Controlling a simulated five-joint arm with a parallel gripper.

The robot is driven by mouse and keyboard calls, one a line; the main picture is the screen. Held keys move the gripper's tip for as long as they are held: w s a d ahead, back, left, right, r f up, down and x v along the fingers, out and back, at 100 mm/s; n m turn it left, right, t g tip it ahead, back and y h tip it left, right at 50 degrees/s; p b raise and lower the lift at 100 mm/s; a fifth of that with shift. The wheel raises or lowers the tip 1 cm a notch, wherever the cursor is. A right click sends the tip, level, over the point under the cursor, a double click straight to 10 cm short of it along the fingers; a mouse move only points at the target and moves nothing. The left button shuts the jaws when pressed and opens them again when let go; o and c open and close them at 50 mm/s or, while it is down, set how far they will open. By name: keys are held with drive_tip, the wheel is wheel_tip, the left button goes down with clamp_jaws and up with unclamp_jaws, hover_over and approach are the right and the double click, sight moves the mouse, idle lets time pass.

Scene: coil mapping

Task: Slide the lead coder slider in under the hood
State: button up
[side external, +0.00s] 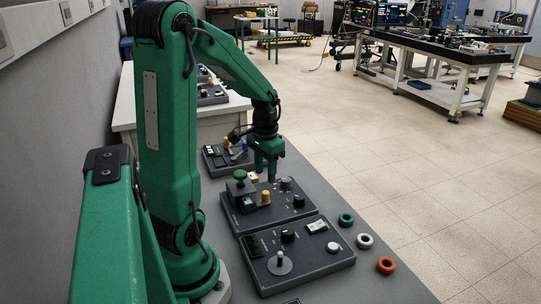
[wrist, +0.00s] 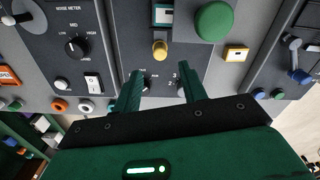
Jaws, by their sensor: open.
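My gripper (side external: 271,178) is open and points down over the far part of the middle dark console (side external: 248,222). In the wrist view its two fingers (wrist: 160,71) stand apart with nothing between them, over the panel. A yellow knob (wrist: 160,50) sits just beyond the fingertips; it also shows in the side view (side external: 265,197). A small window with white and teal (wrist: 162,14) lies beyond the knob. A large green round cap (wrist: 214,22) is to its right. I cannot tell for sure which part is the lead coder slider or the hood. The right finger partly hides a dial.
A nearer console (side external: 300,256) carries knobs and a white switch. Teal (side external: 346,219), white (side external: 364,241) and orange (side external: 386,265) rings lie on the grey bench to the right. Another console (side external: 228,157) stands behind.

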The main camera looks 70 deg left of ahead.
sight(266, 192)
drive_tip(key=shift+f, duration=3.65)
clamp_jaws()
